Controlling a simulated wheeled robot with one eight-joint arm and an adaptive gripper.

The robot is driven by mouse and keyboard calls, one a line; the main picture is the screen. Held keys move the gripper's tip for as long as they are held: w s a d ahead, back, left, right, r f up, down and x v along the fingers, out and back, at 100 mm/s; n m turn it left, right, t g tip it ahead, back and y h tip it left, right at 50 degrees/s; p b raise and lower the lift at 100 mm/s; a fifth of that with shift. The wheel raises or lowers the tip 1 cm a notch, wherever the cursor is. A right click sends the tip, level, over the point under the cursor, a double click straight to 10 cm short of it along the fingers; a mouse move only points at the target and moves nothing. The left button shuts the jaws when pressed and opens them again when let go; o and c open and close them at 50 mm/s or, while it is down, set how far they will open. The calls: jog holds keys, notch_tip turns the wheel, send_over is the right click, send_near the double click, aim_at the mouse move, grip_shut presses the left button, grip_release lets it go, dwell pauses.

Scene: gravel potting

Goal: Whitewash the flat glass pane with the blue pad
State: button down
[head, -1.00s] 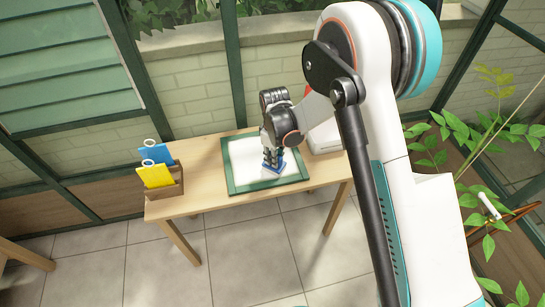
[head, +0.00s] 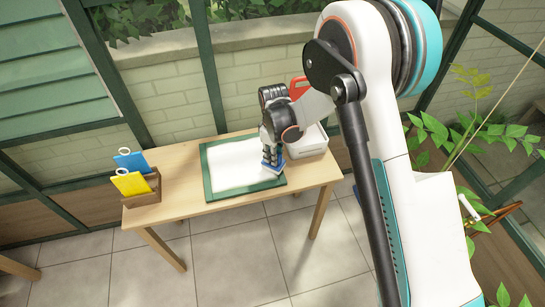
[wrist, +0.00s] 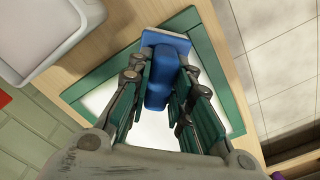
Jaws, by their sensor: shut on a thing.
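The flat pane (head: 232,165), framed in dark green (head: 207,190), lies on the wooden table. Its visible surface looks white over most of its area. My gripper (head: 271,156) is above the pane's right side, shut on the handle of the blue pad (head: 274,167). In the wrist view the handle (wrist: 158,88) sits between the fingers, and the flat pad (wrist: 166,42) overlaps the green frame at one side. I cannot tell whether the pad touches the surface. The fingers hide part of the pane (wrist: 150,132) there.
A white tray (head: 312,145) stands behind the gripper at the table's right, with a red thing (head: 299,86) above it. A wooden holder (head: 143,197) with a yellow card-like piece (head: 130,183) and a blue one (head: 131,161) stands at the left. The table (head: 180,205) is bare between holder and pane.

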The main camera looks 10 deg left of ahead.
jog(key=shift+s+a+r, duration=0.1)
jog(key=shift+s+r, duration=0.05)
jog(key=shift+r, duration=0.75)
jog(key=shift+r+p, duration=1.45)
jog(key=shift+r, duration=1.1)
